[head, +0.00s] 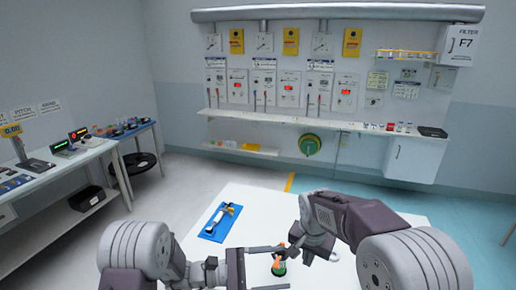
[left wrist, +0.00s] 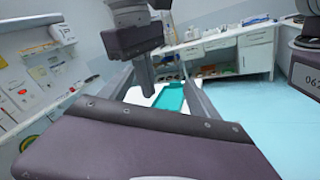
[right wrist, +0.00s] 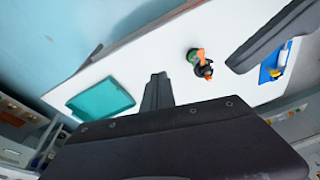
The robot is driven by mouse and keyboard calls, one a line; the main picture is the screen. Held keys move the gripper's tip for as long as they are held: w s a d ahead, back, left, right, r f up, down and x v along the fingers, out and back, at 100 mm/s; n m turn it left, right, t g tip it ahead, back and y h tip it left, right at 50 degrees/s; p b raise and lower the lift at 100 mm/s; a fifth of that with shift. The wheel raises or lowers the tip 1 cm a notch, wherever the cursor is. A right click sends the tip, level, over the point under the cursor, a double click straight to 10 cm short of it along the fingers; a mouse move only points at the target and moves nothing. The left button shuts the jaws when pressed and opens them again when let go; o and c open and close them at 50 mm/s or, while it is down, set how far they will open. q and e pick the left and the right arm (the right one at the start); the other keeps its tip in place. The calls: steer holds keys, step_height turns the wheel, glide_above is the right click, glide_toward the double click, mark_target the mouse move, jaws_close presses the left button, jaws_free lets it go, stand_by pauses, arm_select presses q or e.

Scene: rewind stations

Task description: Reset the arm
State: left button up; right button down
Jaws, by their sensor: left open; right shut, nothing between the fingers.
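A small orange, green and black object (head: 277,265) stands on the white table (head: 243,196) near its front in the head view. It also shows in the right wrist view (right wrist: 202,66), with no finger touching it. My left gripper (head: 284,268) is open and empty, overlapping the object in the head view; the left wrist view does not show the object. My right gripper (head: 312,247) is shut and empty, above the table to the right of the object. A blue mat (head: 210,234) with a white and dark tool (head: 222,218) lies to the left.
A teal tray (right wrist: 101,98) lies on the table in the right wrist view; the left wrist view shows it too (left wrist: 171,97). Side benches (head: 70,163) with devices stand at the left. A wall shelf (head: 290,120) with meters above it runs along the back.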

arm_select(q)
steer(key=s+m+g+y, duration=0.3)
steer(key=s+m+g, duration=0.1)
steer(key=s, duration=0.4)
steer(key=s+a+f+m+y, duration=0.4)
steer(key=s+a+f+y, duration=0.2)
steer(key=s+a+y, duration=0.3)
steer(key=w+a+f+m+t+y, duration=0.1)
steer(key=a+f+m+y, duration=0.1)
steer(key=a, duration=0.4)
steer(key=w+a+f+m+t+y, duration=0.2)
steer(key=a+f+y, duration=0.1)
steer(key=a, duration=0.4)
steer(key=shift+w+a+f+y, duration=0.15)
steer(key=shift+a+y, duration=0.1)
steer(key=shift+y, duration=0.25)
arm_select(e)
steer(key=s+d+f+n, duration=0.1)
steer(key=s+f+n, duration=0.2)
steer(key=s, duration=0.6)
steer(key=s+d+f+n+g+y, duration=0.1)
steer(key=s+f, duration=0.4)
steer(key=s, duration=0.5)
steer(key=shift+d+n, duration=0.8)
steer(key=shift+n, duration=0.2)
steer(key=shift+s+r, duration=0.1)
steer(key=shift+s, duration=0.1)
steer(key=shift+w, duration=0.15)
